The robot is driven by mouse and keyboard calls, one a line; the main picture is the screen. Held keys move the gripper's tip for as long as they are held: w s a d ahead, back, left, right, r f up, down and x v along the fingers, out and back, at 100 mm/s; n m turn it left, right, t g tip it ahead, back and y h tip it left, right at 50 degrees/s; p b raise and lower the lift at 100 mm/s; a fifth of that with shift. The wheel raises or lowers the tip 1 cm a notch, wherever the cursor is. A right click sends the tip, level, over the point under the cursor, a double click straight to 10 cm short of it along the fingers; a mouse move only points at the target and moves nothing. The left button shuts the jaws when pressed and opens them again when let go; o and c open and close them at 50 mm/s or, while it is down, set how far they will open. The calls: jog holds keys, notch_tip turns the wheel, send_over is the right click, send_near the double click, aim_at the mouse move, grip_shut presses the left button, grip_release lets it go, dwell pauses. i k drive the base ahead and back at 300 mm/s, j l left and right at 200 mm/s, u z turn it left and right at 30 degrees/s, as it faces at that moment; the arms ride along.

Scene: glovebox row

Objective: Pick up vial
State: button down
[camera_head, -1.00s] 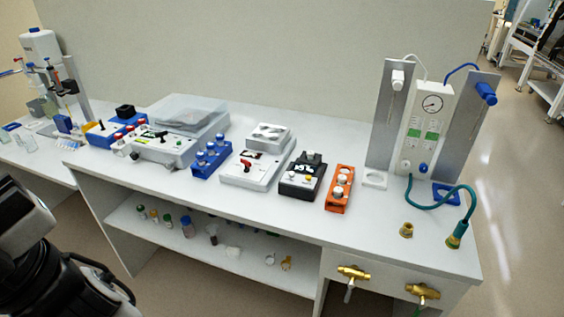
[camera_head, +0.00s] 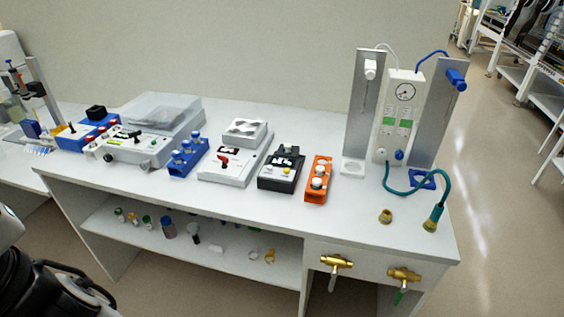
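Small vials stand in two racks on the white bench (camera_head: 392,238). A blue rack (camera_head: 178,168) holds several vials with blue caps (camera_head: 187,147). An orange rack (camera_head: 313,200) to its right holds several with white caps (camera_head: 319,171). More small bottles or vials with coloured caps (camera_head: 146,221) stand on the shelf below the bench top. I cannot tell which of these is the vial in question. Part of my own black and white arm shows at the lower left, away from the racks. My gripper does not show.
A white device (camera_head: 236,166) and a black device (camera_head: 281,170) stand between the racks. At the right is a gauge panel (camera_head: 401,120) with a green hose (camera_head: 405,200). Brass valves (camera_head: 336,263) stick out from the bench front.

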aim_at(287, 147)
jog(key=i+l+u, duration=0.3)
jog(key=i, duration=0.25)
jog(key=i+l+u, duration=0.35)
jog(key=i, duration=0.15)
